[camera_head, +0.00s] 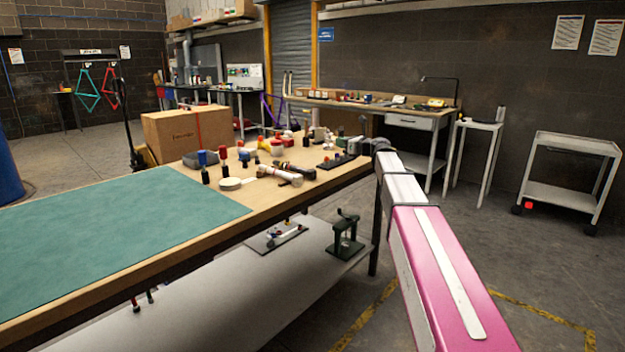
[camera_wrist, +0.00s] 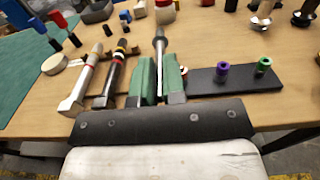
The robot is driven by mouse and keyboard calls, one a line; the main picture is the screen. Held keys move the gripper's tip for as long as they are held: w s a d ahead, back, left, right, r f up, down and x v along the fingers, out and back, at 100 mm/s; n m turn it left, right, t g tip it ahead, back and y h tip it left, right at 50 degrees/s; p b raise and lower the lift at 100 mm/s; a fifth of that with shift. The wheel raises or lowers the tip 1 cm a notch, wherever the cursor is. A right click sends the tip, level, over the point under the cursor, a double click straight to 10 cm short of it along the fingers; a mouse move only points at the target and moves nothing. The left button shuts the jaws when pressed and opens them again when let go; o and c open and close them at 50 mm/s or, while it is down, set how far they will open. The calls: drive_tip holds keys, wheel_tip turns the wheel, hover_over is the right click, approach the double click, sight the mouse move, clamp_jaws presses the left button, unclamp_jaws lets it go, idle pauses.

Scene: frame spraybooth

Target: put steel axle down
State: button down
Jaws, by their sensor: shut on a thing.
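My gripper (camera_wrist: 159,72) has its two green fingers closed around a slim steel axle (camera_wrist: 159,46), which points away from me and shows above and between the fingers. In the wrist view the axle is over the wooden table, at the left end of a dark flat plate (camera_wrist: 243,84) bearing a purple and a green spool. Whether the axle touches the table or plate cannot be told. In the head view my gripper (camera_head: 362,146) is at the table's right end, and the axle cannot be made out there.
A dark shaft with a red band (camera_wrist: 117,72) and a pale shaft (camera_wrist: 87,78) lie close left of my gripper. A tape roll (camera_wrist: 54,64), bottles and small parts crowd the tabletop (camera_wrist: 38,120). A green mat (camera_head: 110,225) lies bare at left; a cardboard box (camera_head: 185,132) stands behind.

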drive_tip(key=w+a+r, duration=0.2)
drive_tip(key=a+r, duration=0.1)
drive_tip(key=r, duration=0.1)
drive_tip(key=shift+w, duration=0.4)
drive_tip(key=shift+s+a, duration=0.15)
drive_tip(key=shift+s+a+f, duration=1)
drive_tip(key=shift+s+f, duration=0.55)
drive_tip(key=shift+f, duration=0.25)
drive_tip(key=shift+s+a+f, duration=1.05)
drive_tip(key=shift+s+f, duration=0.55)
drive_tip(key=shift+f, duration=0.25)
drive_tip(key=shift+s+a+f, duration=1)
drive_tip(key=shift+s+f, duration=0.55)
drive_tip(key=shift+f, duration=0.25)
drive_tip(key=shift+f, duration=0.6)
drive_tip(key=c, duration=1.2)
unclamp_jaws()
drive_tip(key=shift+s+f, duration=0.1)
